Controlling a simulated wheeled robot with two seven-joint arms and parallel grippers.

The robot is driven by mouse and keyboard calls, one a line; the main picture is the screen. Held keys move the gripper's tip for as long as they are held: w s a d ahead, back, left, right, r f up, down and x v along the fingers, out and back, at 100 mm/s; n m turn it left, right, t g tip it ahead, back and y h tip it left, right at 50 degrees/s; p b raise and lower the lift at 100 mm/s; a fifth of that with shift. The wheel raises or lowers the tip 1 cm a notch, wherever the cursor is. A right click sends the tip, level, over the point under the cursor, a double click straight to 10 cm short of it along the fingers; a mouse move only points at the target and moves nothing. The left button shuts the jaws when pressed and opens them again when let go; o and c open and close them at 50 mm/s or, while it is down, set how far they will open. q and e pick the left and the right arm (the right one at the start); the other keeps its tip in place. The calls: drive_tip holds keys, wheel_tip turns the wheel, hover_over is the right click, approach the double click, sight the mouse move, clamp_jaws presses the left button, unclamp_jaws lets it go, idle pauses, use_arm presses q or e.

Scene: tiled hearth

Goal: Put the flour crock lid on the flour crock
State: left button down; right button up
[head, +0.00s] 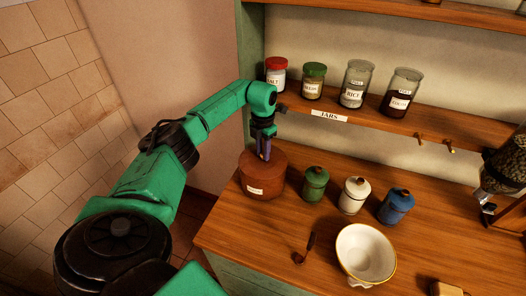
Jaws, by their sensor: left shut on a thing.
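The brown round flour crock (262,188), with a small pale label on its front, stands at the back left of the wooden counter. My left gripper (265,156) points down at the crock's top and is shut on the flour crock lid (252,159), which is brown like the crock. The lid is at the crock's mouth. Its knob is hidden between the fingers, and I cannot tell whether it is fully seated. My right gripper is not in view.
Green (315,186), white (353,196) and blue (396,207) canisters stand right of the crock. A white bowl (365,255) and a small dark utensil (305,249) lie nearer. Several jars stand on the shelf (390,122) behind. A dark appliance (505,165) is at the right edge.

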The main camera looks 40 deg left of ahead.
use_arm(q)
drive_tip(key=c, duration=0.6)
unclamp_jaws()
wheel_tip(320, 180, up, 15)
drive_tip(key=b, duration=0.3)
drive_tip(key=shift+f, duration=0.15)
